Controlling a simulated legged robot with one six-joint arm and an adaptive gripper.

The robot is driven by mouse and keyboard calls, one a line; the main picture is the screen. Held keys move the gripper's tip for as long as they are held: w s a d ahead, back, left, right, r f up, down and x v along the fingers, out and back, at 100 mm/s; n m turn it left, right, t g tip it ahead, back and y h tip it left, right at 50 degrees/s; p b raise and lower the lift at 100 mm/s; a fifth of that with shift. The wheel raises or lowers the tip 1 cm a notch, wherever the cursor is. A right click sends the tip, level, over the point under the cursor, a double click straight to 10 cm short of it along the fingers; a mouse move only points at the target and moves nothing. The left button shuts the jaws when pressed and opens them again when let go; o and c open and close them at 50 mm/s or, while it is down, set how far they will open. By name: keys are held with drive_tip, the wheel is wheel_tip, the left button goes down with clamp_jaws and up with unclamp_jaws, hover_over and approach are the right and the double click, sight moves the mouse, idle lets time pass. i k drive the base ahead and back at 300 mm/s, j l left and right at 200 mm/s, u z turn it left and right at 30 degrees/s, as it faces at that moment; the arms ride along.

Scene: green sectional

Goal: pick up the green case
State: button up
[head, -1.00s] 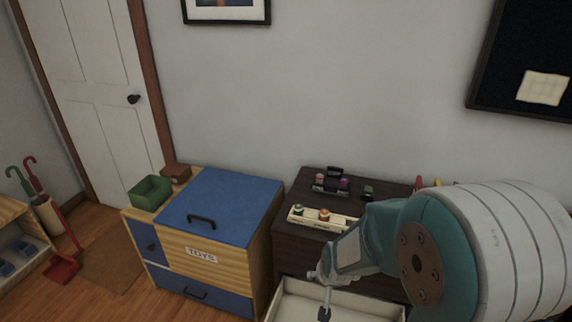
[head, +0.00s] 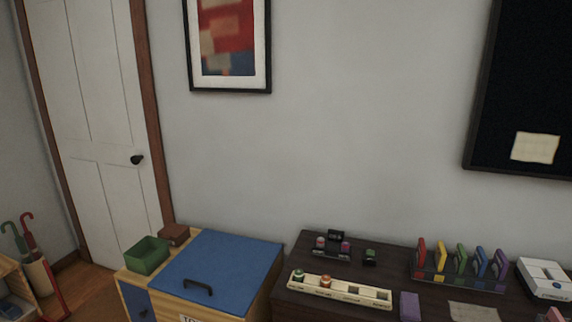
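A thin green case (head: 461,262) stands upright in a clear rack on the dark dresser, between a yellow case (head: 440,258) and a blue case (head: 480,268). A red case (head: 421,255) stands at the rack's left end and a purple case (head: 500,270) at its right end. A small dark green item (head: 370,256) sits left of the rack, too small to make out. My gripper and arm are out of view.
A divided tray (head: 340,291) with small round items lies on the dresser (head: 297,262). A purple block (head: 409,306) stands right of it. A white console box (head: 545,277) is at the right.

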sight(459, 259)
drive_tip(key=k+l+u, duration=0.15)
drive_tip(key=k+u, duration=0.25)
drive_tip(key=i+z, duration=0.1)
drive_tip(key=z, duration=1.2)
drive_tip(key=l+u, duration=0.15)
drive_tip(key=l, duration=0.4)
drive_tip(key=i+l+u, duration=0.15)
drive_tip(key=l, duration=0.3)
drive_tip(key=i+l+u, duration=0.2)
drive_tip(key=l, duration=0.25)
drive_tip(key=l+u, duration=0.15)
drive_tip(key=l, duration=0.3)
drive_tip(key=i+l+u, duration=0.4)
drive_tip(key=i+l, duration=0.2)
